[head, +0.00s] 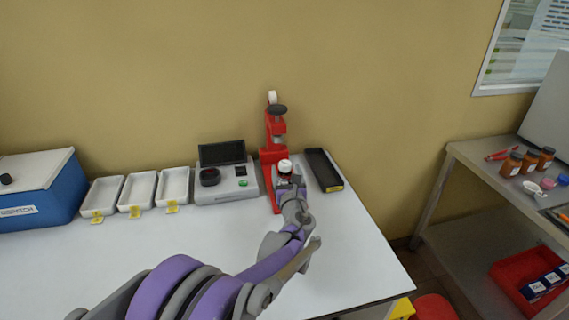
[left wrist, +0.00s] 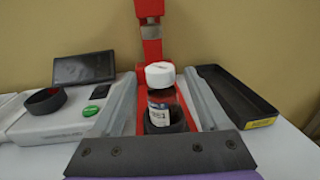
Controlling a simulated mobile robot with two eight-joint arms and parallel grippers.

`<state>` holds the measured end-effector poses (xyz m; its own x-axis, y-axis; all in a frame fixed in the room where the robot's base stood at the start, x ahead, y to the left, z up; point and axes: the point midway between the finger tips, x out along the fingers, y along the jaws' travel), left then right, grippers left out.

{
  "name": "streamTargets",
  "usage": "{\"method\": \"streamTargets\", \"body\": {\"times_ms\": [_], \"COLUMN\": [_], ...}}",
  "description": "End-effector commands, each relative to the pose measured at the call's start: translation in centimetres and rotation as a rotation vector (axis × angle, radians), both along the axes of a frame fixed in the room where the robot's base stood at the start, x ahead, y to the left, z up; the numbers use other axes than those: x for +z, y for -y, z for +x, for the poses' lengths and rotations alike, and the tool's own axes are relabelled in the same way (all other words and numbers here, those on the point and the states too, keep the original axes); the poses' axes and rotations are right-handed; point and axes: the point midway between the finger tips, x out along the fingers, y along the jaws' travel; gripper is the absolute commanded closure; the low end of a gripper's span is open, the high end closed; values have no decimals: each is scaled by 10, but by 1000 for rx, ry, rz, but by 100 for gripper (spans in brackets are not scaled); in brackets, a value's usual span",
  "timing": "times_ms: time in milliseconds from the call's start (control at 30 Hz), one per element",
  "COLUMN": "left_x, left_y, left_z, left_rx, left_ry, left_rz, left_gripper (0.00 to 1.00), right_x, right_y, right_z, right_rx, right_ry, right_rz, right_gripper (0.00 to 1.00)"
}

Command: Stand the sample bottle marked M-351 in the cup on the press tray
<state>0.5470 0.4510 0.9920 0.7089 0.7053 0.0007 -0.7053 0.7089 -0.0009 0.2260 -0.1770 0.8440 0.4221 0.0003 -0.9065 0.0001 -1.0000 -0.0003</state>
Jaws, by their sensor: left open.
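The sample bottle (head: 285,167) has a white cap and stands at the front of the red press (head: 273,150). In the left wrist view the bottle (left wrist: 160,97) is brown with a pale label too small to read, and looks upright. My left gripper (head: 290,180) is open, with one finger on each side of the bottle and gaps visible between. It also shows in the left wrist view (left wrist: 163,78). My right gripper is not in view.
A grey device with a screen (head: 226,185) stands left of the press, and a black tray (head: 322,170) lies right of it. Three white trays (head: 138,190) and a blue box (head: 40,190) are farther left. Brown bottles (head: 511,165) stand on a side table at right.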

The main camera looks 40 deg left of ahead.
Motion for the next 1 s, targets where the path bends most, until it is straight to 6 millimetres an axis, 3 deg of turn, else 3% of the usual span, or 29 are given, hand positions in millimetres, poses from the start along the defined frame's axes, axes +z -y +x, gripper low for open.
{"method": "streamTargets", "body": {"times_ms": [100, 300, 1000], "left_x": [0, 0, 1], "left_y": [18, 34, 37], "left_z": [-17, -33, -40], "left_rx": [-2, -1, 5], "left_ry": [-1, 0, 13], "left_rz": [1, 0, -25], "left_gripper": [22, 22, 22], "right_x": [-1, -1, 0], "right_y": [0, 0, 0], "right_z": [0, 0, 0], "right_rx": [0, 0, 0], "right_ry": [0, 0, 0], "right_rz": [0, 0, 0], "right_gripper": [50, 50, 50]}}
